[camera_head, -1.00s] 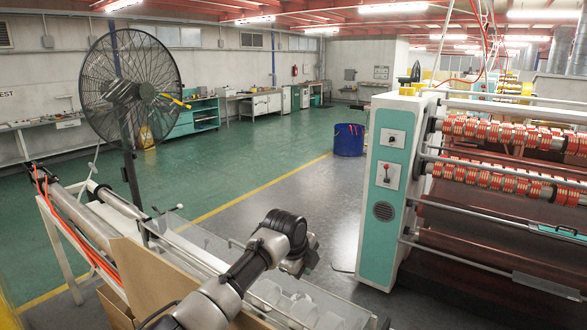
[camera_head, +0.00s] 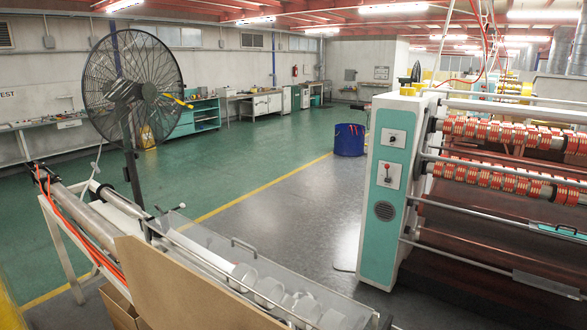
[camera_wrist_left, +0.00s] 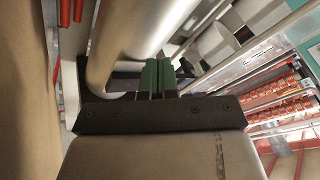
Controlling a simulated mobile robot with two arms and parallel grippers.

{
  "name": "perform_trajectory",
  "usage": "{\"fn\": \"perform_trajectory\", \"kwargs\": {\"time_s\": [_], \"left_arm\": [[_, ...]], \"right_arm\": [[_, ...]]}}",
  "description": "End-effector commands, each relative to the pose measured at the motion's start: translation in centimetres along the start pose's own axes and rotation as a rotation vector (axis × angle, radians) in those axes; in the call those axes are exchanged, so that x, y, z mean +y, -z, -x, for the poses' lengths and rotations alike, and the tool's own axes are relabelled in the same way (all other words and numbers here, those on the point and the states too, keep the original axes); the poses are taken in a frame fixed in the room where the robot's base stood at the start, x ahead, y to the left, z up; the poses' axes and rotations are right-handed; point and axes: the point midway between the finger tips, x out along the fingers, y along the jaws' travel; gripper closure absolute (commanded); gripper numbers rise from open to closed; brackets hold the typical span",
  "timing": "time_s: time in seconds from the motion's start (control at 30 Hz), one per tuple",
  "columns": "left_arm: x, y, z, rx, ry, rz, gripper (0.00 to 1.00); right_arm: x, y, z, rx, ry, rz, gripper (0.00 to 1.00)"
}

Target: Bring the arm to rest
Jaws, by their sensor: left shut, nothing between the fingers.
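My left gripper (camera_wrist_left: 157,78) shows in the left wrist view. Its two green fingers are together with nothing between them. A large metal roller or tube (camera_wrist_left: 135,40) passes close by the fingers; I cannot tell whether they touch. In the head view neither of my arms nor my grippers is visible. My right gripper shows in no view.
A bench with long rollers and tubes (camera_head: 205,262) and a brown cardboard sheet (camera_head: 165,285) stands at the front left. A teal and white rewinding machine (camera_head: 385,195) stands right. A black fan (camera_head: 128,85) stands left. Grey floor (camera_head: 280,210) between is clear.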

Motion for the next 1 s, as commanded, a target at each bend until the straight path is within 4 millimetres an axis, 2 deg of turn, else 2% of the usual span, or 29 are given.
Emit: {"fn": "perform_trajectory", "kwargs": {"time_s": [0.03,0.17,0.3,0.4,0.5,0.7,1.0], "left_arm": [[2.5,-1.4,-0.2,0.002,-0.003,0.091,1.0],[7.9,-4.9,0.6,-0.018,0.008,0.34,1.0],[14.2,-9.4,3.0,-0.071,0.044,0.635,1.0],[17.9,-11.9,5.3,-0.115,0.08,0.811,1.0],[20.5,-13.7,7.3,-0.153,0.114,0.938,1.0],[24.4,-16.0,10.8,-0.214,0.174,1.117,1.0],[28.3,-18.1,15.3,-0.284,0.258,1.298,1.0]], "right_arm": [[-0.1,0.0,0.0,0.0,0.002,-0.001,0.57],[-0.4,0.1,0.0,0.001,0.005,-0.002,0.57],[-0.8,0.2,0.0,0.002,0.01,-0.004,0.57],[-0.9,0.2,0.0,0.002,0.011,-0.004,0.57],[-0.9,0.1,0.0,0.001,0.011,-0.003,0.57],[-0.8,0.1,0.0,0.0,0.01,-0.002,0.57],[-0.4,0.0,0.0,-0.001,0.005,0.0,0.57]]}}
